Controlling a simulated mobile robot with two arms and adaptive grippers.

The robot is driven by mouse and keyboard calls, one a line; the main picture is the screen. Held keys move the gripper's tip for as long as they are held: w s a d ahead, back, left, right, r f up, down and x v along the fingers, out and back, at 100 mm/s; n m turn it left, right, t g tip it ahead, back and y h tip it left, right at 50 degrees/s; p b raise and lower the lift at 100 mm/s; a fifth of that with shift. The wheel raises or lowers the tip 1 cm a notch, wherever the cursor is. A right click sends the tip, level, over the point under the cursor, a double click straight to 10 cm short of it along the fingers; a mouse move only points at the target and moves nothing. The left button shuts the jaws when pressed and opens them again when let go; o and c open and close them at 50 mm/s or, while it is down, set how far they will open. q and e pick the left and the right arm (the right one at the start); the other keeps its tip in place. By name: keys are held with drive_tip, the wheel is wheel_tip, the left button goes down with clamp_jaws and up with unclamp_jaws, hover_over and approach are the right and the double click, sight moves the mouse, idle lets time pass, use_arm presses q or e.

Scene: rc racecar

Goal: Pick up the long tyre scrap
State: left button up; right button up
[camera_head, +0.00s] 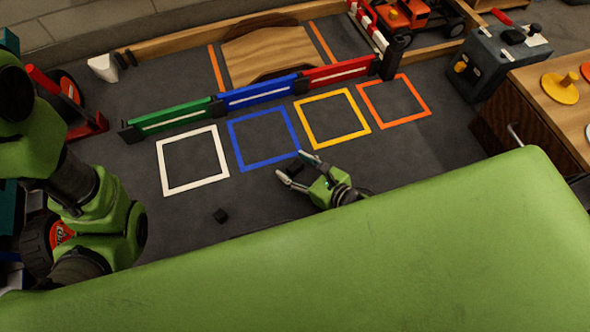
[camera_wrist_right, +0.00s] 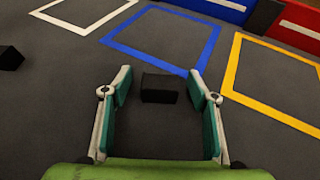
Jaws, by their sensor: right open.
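A dark block, which looks like the long tyre scrap (camera_wrist_right: 158,88), lies on the grey floor mat between the fingers of my right gripper in the wrist view. Floor shows on both sides of it, so neither finger touches it. My right gripper (camera_head: 290,165) is open, low over the mat just in front of the blue square; its fingers also show in the wrist view (camera_wrist_right: 160,72). A shorter black block (camera_head: 221,215) lies apart to the left, and it shows at the wrist view's left edge (camera_wrist_right: 10,58). My left arm is at the left; its gripper is not visible.
White (camera_head: 163,176), blue (camera_head: 235,148), yellow (camera_head: 303,122) and orange (camera_head: 418,97) outlined squares lie empty on the mat. Behind them stand green, blue and red barriers (camera_head: 258,94). A wooden cabinet (camera_head: 540,105) is at the right. The mat around the blocks is clear.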

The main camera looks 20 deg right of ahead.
drive_tip(key=shift+c, duration=0.3)
drive_tip(key=c, duration=0.9)
drive_tip(key=shift+o, duration=0.2)
drive_tip(key=shift+r, duration=0.15)
